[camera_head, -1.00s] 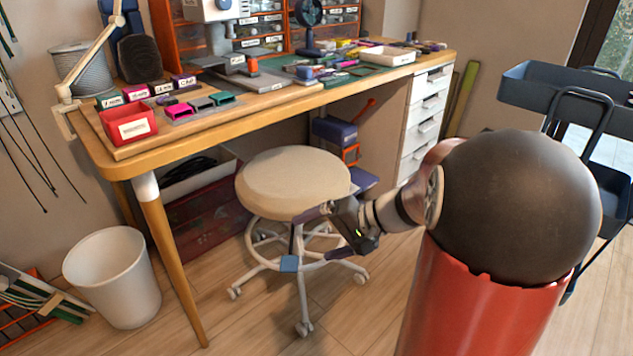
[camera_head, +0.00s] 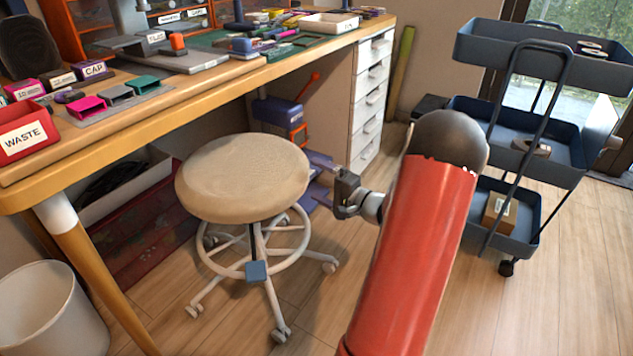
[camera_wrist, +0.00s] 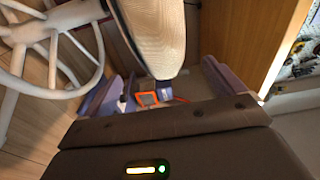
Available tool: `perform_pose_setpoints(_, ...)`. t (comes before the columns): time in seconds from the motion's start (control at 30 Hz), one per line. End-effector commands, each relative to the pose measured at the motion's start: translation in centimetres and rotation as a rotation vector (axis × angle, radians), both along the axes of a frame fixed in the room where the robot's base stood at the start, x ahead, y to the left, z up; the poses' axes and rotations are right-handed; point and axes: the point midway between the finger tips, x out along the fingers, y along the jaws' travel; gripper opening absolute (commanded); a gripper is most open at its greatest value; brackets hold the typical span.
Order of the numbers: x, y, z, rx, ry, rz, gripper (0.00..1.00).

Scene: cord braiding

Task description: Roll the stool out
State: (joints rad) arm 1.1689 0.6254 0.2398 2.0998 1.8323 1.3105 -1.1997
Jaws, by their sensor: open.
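The stool has a round beige seat (camera_head: 243,177) on a white five-legged caster base with a foot ring (camera_head: 292,228). It stands upright on the floor at the desk's front edge. My gripper (camera_head: 314,181) is open and empty, just right of the seat at about rim height. In the wrist view, the seat's edge (camera_wrist: 155,35) shows ahead, between the directions of the two purple fingers (camera_wrist: 165,88). I cannot tell whether a finger touches the seat. The white ring and spokes (camera_wrist: 55,40) show at left there.
The wooden desk (camera_head: 215,97) overhangs behind the stool, with a leg (camera_head: 100,285) at left. A white bin (camera_head: 50,315) stands at front left. White drawers (camera_head: 370,95) are behind my gripper. A dark blue cart (camera_head: 520,145) stands at right. Floor in front of the stool is clear.

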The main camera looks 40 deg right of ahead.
Motion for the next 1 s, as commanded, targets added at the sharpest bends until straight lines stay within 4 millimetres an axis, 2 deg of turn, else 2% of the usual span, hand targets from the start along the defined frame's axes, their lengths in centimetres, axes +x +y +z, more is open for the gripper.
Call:
perform_pose_setpoints(0.23,0.9,0.4,0.0,0.0,0.0,0.004,0.95)
perform_pose_setpoints(0.5,4.8,1.4,0.0,0.0,0.0,0.005,0.95)
perform_pose_setpoints(0.7,7.0,2.0,0.0,0.0,0.001,0.003,0.95)
perform_pose_setpoints(1.0,7.6,2.1,0.0,0.0,0.001,0.003,0.95)
